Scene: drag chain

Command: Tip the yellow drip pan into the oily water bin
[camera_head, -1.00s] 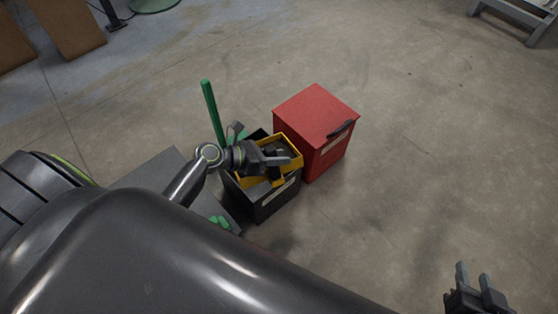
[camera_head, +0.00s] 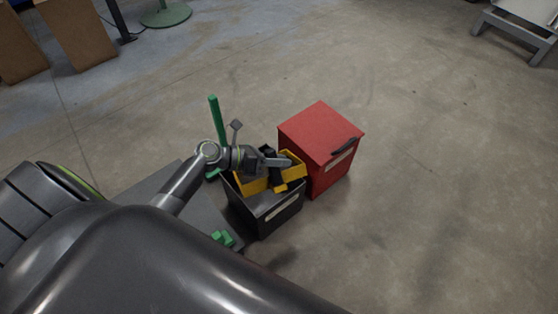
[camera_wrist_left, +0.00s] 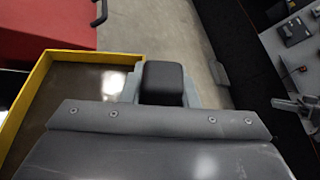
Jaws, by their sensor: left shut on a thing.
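The yellow drip pan (camera_head: 291,162) is held above the black bin (camera_head: 279,212), which has a pale label on its front. The pan looks tilted in the head view. My left gripper (camera_head: 272,166) is shut on the pan. In the left wrist view the yellow drip pan (camera_wrist_left: 34,88) shows its rim and a dark, shiny inside, and my left gripper (camera_wrist_left: 163,85) is at its right side. The bin's inside is largely hidden by the pan and gripper. My right gripper is out of view.
A red box (camera_head: 320,139) with a dark handle stands close to the right of the bin. A green post (camera_head: 217,122) rises behind my left wrist. Open floor lies to the right. A grey stand (camera_head: 517,30) is at the far right.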

